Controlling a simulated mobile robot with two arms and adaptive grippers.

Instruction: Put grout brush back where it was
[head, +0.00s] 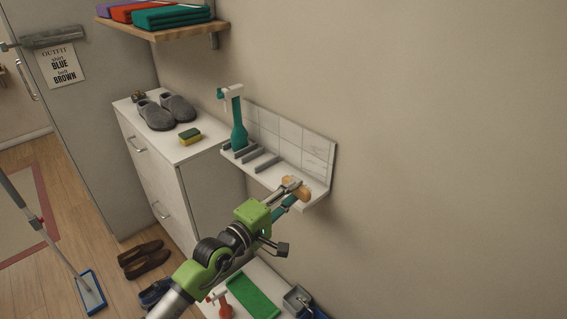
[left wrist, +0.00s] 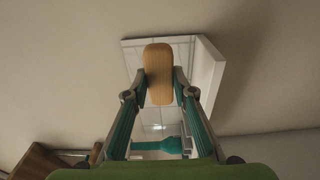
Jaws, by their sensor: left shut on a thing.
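The grout brush (head: 300,187) shows as a small tan wooden block in the head view, and its rounded wooden back (left wrist: 159,62) shows in the left wrist view. My left gripper (head: 289,192) is shut on it, with one fingertip on each side. The brush appears in front of the right end of a small white wall shelf (head: 258,170). I cannot tell whether it touches the shelf. The bristles are hidden. My right gripper is in neither view.
A white cabinet (head: 160,165) holds grey slippers (head: 157,115) and a sponge (head: 190,137). A green tray (head: 254,296) lies below.

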